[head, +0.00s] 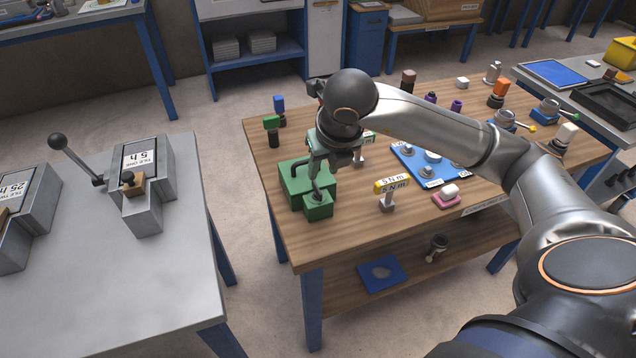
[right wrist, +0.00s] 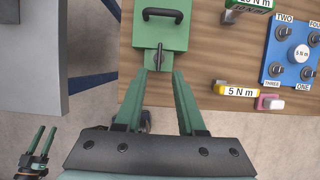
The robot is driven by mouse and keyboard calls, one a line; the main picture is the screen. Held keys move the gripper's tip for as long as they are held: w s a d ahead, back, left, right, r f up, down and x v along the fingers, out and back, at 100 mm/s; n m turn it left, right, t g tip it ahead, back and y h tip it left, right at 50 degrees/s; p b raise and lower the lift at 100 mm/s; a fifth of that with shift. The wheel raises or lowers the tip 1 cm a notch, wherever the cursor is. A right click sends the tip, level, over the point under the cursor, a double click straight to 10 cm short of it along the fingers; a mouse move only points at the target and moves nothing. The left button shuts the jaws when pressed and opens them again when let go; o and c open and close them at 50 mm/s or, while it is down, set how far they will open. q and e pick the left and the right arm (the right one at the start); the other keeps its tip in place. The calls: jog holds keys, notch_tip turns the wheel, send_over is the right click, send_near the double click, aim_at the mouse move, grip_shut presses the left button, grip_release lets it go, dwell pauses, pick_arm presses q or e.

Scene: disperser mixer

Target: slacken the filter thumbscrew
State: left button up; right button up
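The filter is a green box (right wrist: 165,22) with a black arched handle (right wrist: 163,13). In the head view the green box (head: 295,180) stands at the table's near left corner, with a lower green block (head: 318,209) in front. The dark thumbscrew (right wrist: 158,60) stands on that lower part. My right gripper (right wrist: 159,73) is open, its green fingertips on either side of the thumbscrew, with gaps visible. In the head view my right gripper (head: 316,178) reaches down over the block and partly hides the thumbscrew. My left gripper (right wrist: 38,143) shows open and empty at the right wrist view's lower left.
A yellow 5 N m tag (head: 391,184) on a stand, a pink block (head: 446,198) and a blue plate (head: 425,165) with knobs are right of the filter. Green and blue knobs (head: 271,123) stand behind it. A grey table (head: 180,285) stands left, across a floor gap.

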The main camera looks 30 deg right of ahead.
aim_at(317, 186)
jog(key=x, duration=0.8)
jog(key=shift+f, duration=0.1)
jog(key=shift+a, duration=0.1)
grip_shut()
